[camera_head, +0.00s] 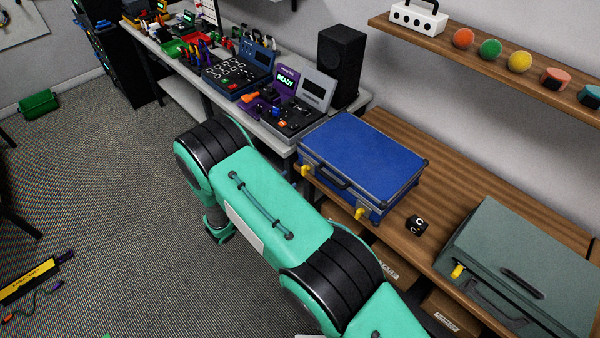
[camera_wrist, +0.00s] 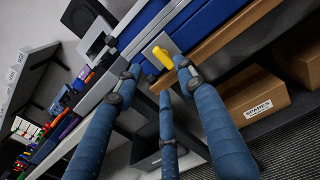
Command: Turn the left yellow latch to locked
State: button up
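A closed blue case (camera_head: 362,155) lies on the wooden bench, with two yellow latches on its front. Its left yellow latch (camera_head: 305,171) is near the left corner and its right yellow latch (camera_head: 361,213) is further right. In the wrist view a yellow latch (camera_wrist: 163,57), apparently the left one, sticks out from the front of the blue case (camera_wrist: 205,22). My gripper (camera_wrist: 158,80) is open, its blue fingers spread and pointing at this latch. Contact with the latch cannot be told. In the head view my arm hides the gripper.
A green-grey case (camera_head: 520,270) with a yellow latch (camera_head: 457,271) lies on the bench at right. A black cube (camera_head: 416,225) sits between the cases. Cardboard boxes (camera_wrist: 255,97) stand under the bench. A desk crowded with devices (camera_head: 292,119) adjoins on the left.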

aim_at(304, 170)
jog(key=b+x, duration=0.1)
jog(key=x, duration=0.7)
jog(key=shift+w, duration=0.1)
grip_shut()
